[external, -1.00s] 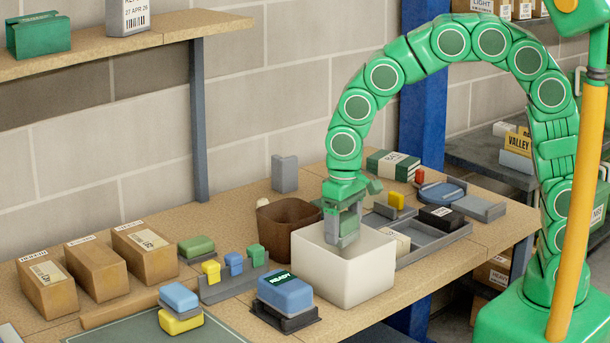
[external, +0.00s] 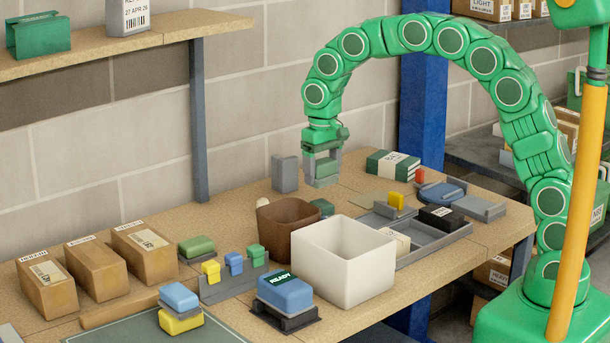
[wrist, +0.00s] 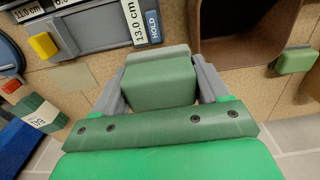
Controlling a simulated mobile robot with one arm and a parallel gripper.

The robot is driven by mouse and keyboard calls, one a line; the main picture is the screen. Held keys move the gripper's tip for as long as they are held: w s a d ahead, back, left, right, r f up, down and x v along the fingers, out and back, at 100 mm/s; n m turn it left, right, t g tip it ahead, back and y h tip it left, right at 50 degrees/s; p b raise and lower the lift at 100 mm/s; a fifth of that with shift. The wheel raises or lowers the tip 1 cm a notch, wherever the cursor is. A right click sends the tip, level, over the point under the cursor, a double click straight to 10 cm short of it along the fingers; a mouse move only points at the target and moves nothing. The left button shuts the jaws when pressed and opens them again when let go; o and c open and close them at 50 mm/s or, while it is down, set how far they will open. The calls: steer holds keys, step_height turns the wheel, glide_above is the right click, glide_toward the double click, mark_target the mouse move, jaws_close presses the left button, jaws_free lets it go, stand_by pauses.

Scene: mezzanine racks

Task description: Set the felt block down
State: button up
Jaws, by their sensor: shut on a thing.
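The felt block (wrist: 160,82), green with a grey felt layer, sits between the fingers of my gripper (wrist: 160,88) in the wrist view. My gripper (external: 321,180) is shut on it. In the external view the gripper hangs over the back of the bench, behind the brown bin and the white bin, fingers pointing down.
The brown bin (external: 283,225) and the open white bin (external: 343,262) stand in front. Another green block (external: 322,207) lies by the brown bin. A grey tray (external: 433,240) is to the right, a green-and-white book (external: 393,164) behind it. Some bare bench shows below the gripper.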

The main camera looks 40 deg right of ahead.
steer(key=w+d+f, duration=0.3)
steer(key=w+d, duration=0.1)
steer(key=d, duration=0.6)
steer(key=w+d+f, duration=0.3)
steer(key=w+d, duration=0.1)
steer(key=d, duration=0.6)
steer(key=shift+d+f, duration=0.25)
steer(key=shift+d, duration=0.15)
step_height(320, 180, up, 8)
steer(key=a, duration=2.4)
steer(key=s+a+f, duration=0.1)
steer(key=s+a, duration=0.3)
steer(key=a, duration=0.7)
steer(key=s+a, duration=0.5)
steer(key=a, duration=0.6)
steer(key=shift+w+f, duration=0.15)
steer(key=shift+f, duration=3.45)
steer(key=shift+w+f, duration=0.1)
steer(key=shift+f, duration=3.45)
